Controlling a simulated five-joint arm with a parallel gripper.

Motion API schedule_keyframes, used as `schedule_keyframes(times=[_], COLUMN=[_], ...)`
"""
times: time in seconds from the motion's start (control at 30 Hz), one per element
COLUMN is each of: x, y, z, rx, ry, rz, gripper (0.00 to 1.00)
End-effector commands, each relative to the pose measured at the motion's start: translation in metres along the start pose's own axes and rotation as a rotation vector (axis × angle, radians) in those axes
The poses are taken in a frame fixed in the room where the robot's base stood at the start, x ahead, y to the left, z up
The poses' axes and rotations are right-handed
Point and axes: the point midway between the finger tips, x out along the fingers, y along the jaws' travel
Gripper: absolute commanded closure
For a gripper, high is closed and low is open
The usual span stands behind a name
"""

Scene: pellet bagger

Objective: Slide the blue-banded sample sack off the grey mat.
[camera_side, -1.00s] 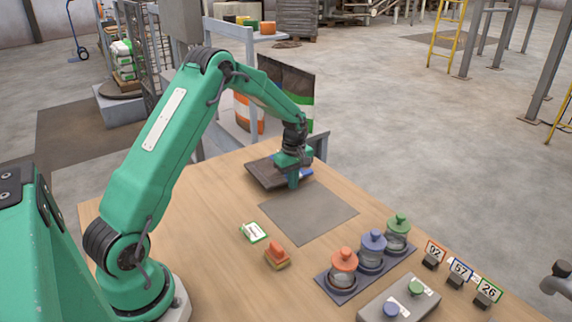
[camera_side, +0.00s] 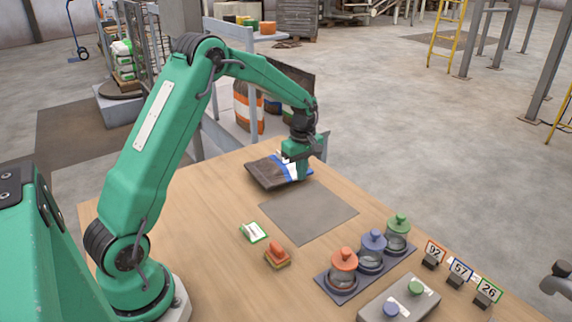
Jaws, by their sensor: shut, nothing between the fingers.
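The grey mat (camera_side: 309,212) lies flat and bare in the middle of the table. My gripper (camera_side: 299,176) is shut and empty, pointing down at the right end of the sack. It hides part of that end, and I cannot tell whether it touches the sack.
A tray of lidded jars (camera_side: 370,262), a button box (camera_side: 399,300) and number signs (camera_side: 461,272) stand at the right. Bare table lies left of the sack.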

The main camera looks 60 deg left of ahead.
Motion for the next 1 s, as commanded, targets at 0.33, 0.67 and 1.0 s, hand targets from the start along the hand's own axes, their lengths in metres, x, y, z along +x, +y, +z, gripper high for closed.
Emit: schedule_keyframes(times=[0.33, 0.67, 1.0], x=[-0.038, -0.042, -0.042], y=[0.0, 0.0, -0.002], z=[0.0, 0.0, -0.002], rx=[0.0, 0.0, 0.038], ry=[0.0, 0.0, 0.0], rz=[0.001, -0.001, -0.001], gripper=[1.0, 1.0, 0.65])
